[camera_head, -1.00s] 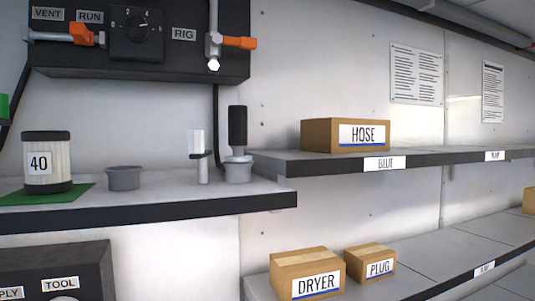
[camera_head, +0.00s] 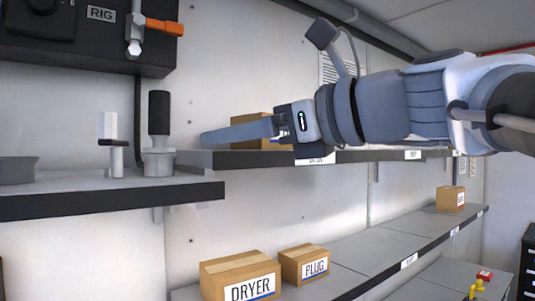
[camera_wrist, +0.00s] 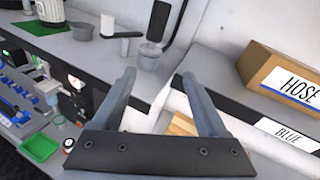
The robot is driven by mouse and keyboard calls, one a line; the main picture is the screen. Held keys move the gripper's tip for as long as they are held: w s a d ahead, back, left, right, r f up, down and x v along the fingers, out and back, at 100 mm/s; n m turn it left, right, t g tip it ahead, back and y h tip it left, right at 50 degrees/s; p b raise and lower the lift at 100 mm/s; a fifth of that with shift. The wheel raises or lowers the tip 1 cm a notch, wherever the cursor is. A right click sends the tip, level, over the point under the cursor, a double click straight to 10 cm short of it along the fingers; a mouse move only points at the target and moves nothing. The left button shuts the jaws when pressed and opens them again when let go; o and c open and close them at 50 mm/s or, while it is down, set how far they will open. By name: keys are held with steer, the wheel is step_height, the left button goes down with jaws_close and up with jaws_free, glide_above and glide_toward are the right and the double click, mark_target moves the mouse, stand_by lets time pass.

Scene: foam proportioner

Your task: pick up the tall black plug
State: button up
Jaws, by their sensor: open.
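The tall black plug (camera_head: 159,112) stands upright in a grey cup-like holder (camera_head: 159,163) near the right end of the upper left shelf. In the wrist view the plug (camera_wrist: 158,20) shows at the top, beyond my fingertips. My gripper (camera_head: 204,137) comes in from the right in the head view, level with the plug's lower part and apart from it. In the wrist view my gripper's two fingers (camera_wrist: 158,75) are spread with nothing between them.
The HOSE box (camera_wrist: 283,75) sits on the right shelf, partly behind my gripper. A control panel (camera_head: 90,35) hangs above. DRYER (camera_head: 240,277) and PLUG (camera_head: 304,264) boxes lie below.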

mark_target(167, 111)
steer(key=shift+m+y, duration=0.7)
steer(key=shift+y, duration=0.1)
steer(key=w+a+r, duration=0.1)
steer(key=a, duration=0.2)
steer(key=w+a+r+p, duration=0.1)
steer(key=w+a, duration=0.1)
steer(key=a, duration=0.2)
steer(key=w+a+r, duration=0.1)
steer(key=a, duration=0.2)
steer(key=shift+w+a+r+p, duration=0.35)
steer(key=shift+a, duration=0.05)
steer(key=p+x, duration=0.1)
steer(key=x, duration=0.5)
steer(key=shift+s+a+f, duration=0.1)
steer(key=shift+a, duration=0.05)
jaws_close()
